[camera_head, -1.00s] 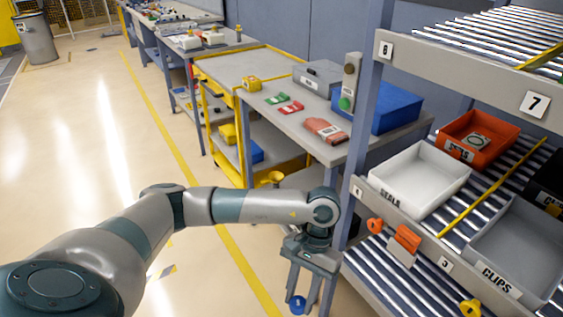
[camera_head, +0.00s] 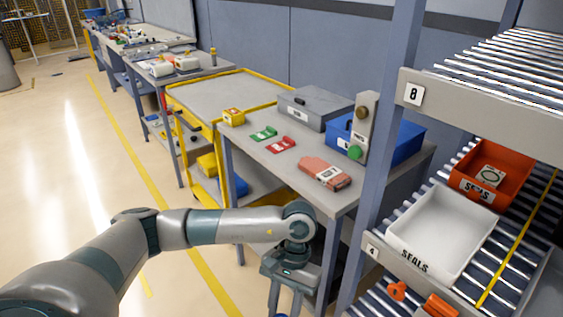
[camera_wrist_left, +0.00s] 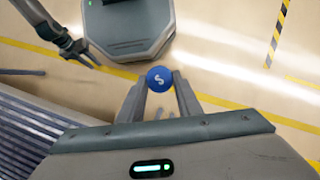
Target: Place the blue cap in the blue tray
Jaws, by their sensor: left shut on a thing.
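The blue cap (camera_wrist_left: 159,79) is a round disc with a pale mark on its face, seen in the left wrist view. My left gripper (camera_wrist_left: 160,88) is shut on it and holds it at its fingertips above the floor. In the head view my left gripper (camera_head: 283,305) is at the bottom edge, in front of the bench, with the cap almost cut off. A blue tray (camera_head: 405,142) with a white label stands at the bench's right end, partly hidden by a button post. My right gripper (camera_wrist_left: 85,58) seems to show at the upper left of the left wrist view; its jaws are unclear.
The grey bench (camera_head: 262,163) carries a grey box (camera_head: 315,108), red and green parts, a salmon-coloured piece (camera_head: 325,172) and the button post (camera_head: 362,128). A roller rack at right holds a white SEALS bin (camera_head: 440,232) and an orange bin (camera_head: 492,172). Floor at left is clear.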

